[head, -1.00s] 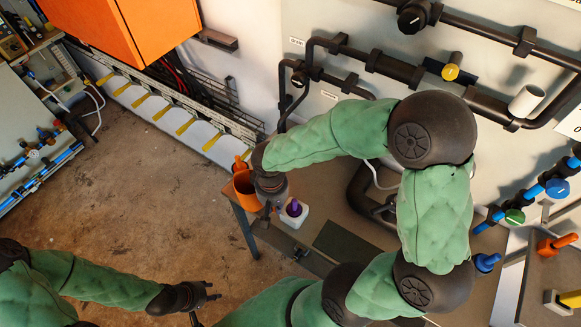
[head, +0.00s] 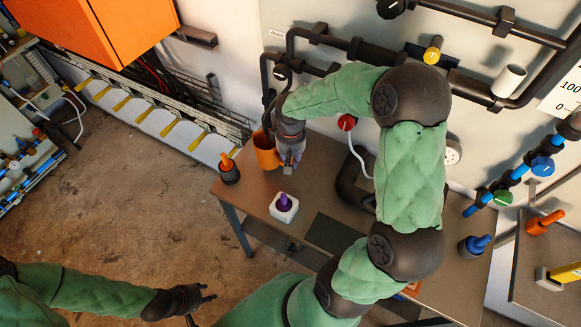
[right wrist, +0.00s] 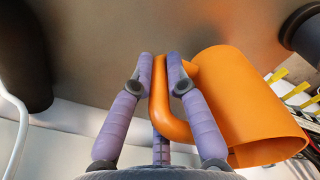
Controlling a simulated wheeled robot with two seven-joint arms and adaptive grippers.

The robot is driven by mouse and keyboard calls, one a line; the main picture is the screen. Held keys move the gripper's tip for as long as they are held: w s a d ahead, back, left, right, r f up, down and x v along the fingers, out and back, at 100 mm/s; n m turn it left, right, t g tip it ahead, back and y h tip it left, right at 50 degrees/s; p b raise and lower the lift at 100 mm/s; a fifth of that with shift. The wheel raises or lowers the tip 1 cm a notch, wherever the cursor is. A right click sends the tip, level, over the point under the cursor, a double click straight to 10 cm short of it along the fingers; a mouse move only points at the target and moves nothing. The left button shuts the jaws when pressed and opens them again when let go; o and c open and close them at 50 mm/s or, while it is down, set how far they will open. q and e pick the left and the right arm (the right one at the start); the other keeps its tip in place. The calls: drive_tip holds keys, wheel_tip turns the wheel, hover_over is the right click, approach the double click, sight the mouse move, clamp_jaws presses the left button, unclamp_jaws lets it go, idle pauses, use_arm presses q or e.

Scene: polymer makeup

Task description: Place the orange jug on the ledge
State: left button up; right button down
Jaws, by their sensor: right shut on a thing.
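The orange jug (head: 266,152) is over the back left part of the brown table (head: 318,185), near the wall. My right gripper (head: 285,172) is shut on its handle. In the right wrist view the jug (right wrist: 235,110) lies to the right of the fingers, and its handle passes between the fingertips of the right gripper (right wrist: 160,75). Whether the jug touches the table cannot be told. My left gripper (head: 208,293) is open and empty, over the floor at the lower left. No surface is clearly marked as the ledge.
A dark pot with an orange top (head: 229,171) stands at the table's left corner, close to the jug. A white block with a purple knob (head: 284,206) stands in front. Black pipes (head: 345,72) run along the wall. A small brown shelf (head: 195,37) is on the wall.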

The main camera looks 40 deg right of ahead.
wheel_tip(320, 180, down, 3)
drive_tip(key=shift+a+f+b, duration=0.1)
drive_tip(key=shift+b, duration=0.2)
drive_tip(key=shift+s, duration=0.1)
drive_tip(key=c, duration=1.2)
unclamp_jaws()
drive_tip(key=shift+f, duration=0.15)
drive_tip(key=shift+r, duration=0.3)
wheel_tip(320, 180, up, 12)
drive_tip(key=p, duration=0.2)
drive_tip(key=shift+f+p, duration=0.15)
drive_tip(key=shift+p, duration=0.25)
